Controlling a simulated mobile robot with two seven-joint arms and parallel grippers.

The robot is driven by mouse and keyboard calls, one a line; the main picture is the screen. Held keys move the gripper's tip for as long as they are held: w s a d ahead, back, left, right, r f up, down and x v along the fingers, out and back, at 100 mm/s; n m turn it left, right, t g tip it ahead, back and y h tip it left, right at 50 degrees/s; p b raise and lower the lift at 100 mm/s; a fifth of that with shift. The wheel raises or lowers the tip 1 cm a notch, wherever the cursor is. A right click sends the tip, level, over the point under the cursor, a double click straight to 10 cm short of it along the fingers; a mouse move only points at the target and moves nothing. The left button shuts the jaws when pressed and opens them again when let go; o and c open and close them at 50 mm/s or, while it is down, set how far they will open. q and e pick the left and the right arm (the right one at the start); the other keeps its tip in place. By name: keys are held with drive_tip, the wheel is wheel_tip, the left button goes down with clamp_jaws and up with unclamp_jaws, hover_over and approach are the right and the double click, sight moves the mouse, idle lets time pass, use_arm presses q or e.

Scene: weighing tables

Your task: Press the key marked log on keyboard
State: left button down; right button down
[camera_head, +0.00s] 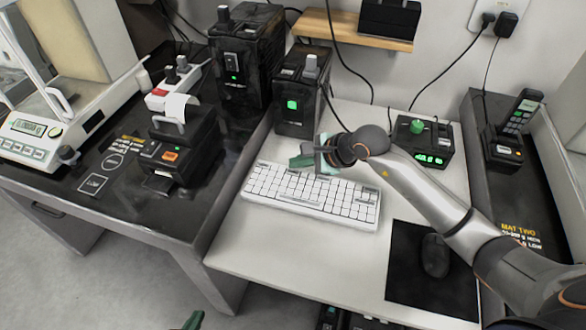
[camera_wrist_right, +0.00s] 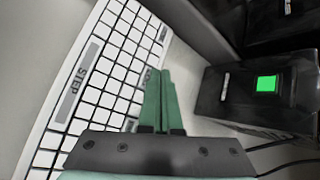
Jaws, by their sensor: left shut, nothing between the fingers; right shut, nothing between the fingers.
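The white keyboard (camera_head: 310,195) lies on the light table. In the right wrist view, the keyboard (camera_wrist_right: 100,85) fills the left side; a long key reads STEP (camera_wrist_right: 77,82). Another label beside my fingertips is partly hidden, and a small label near the top edge is too small to read. I cannot make out a log marking. My right gripper (camera_head: 303,160) is shut and empty over the keyboard's far edge; its green fingers (camera_wrist_right: 157,74) also show in the wrist view. I cannot tell whether they touch a key. My left gripper (camera_head: 192,319) barely shows at the bottom edge, shut.
A black box with a green light (camera_head: 302,95) stands behind the keyboard, close to my right gripper. A mouse (camera_head: 435,256) lies on a black mat to the right. A printer (camera_head: 180,145) and a balance (camera_head: 35,130) stand on the dark table at left.

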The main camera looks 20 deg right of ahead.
sight(298, 173)
drive_tip(key=shift+r, duration=0.1)
drive_tip(key=shift+r+p, duration=1.7)
drive_tip(key=shift+r, duration=0.75)
